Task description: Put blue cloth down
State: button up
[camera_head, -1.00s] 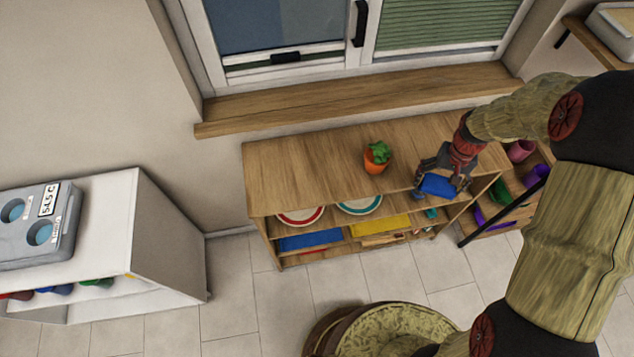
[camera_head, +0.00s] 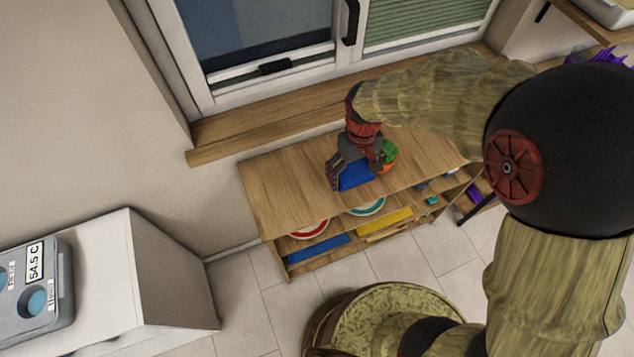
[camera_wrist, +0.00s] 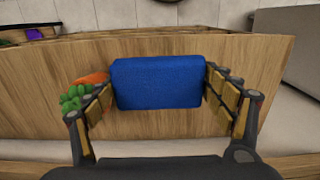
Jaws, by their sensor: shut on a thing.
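The blue cloth (camera_wrist: 158,83) is a folded, textured blue block between my gripper's fingers in the wrist view. In the head view the blue cloth (camera_head: 355,176) shows below my gripper (camera_head: 352,182), over the wooden top of the low shelf unit (camera_head: 285,185). My gripper (camera_wrist: 160,90) is shut on the cloth, with a finger at each side. I cannot tell whether the cloth touches the shelf top.
The shelf top is clear to the left. Plates (camera_head: 309,229) and coloured things lie on shelves below.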

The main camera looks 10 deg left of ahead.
jog(key=b, duration=0.2)
send_over(317, 189)
jog(key=f, duration=0.7)
jog(key=shift+d+f, duration=0.15)
jog(key=shift+d, duration=0.25)
jog(key=shift+a+f+b, duration=0.3)
jog(key=shift+f, duration=0.1)
notch_tip(317, 189, down, 4)
jog(key=shift+a+r+b, duration=0.15)
jog(key=shift+r+b, duration=0.1)
jog(key=shift+b, duration=0.5)
jog(key=shift+r, duration=0.1)
jog(key=o, duration=1.5)
jog(key=shift+c, duration=0.2)
jog(key=shift+o, duration=0.4)
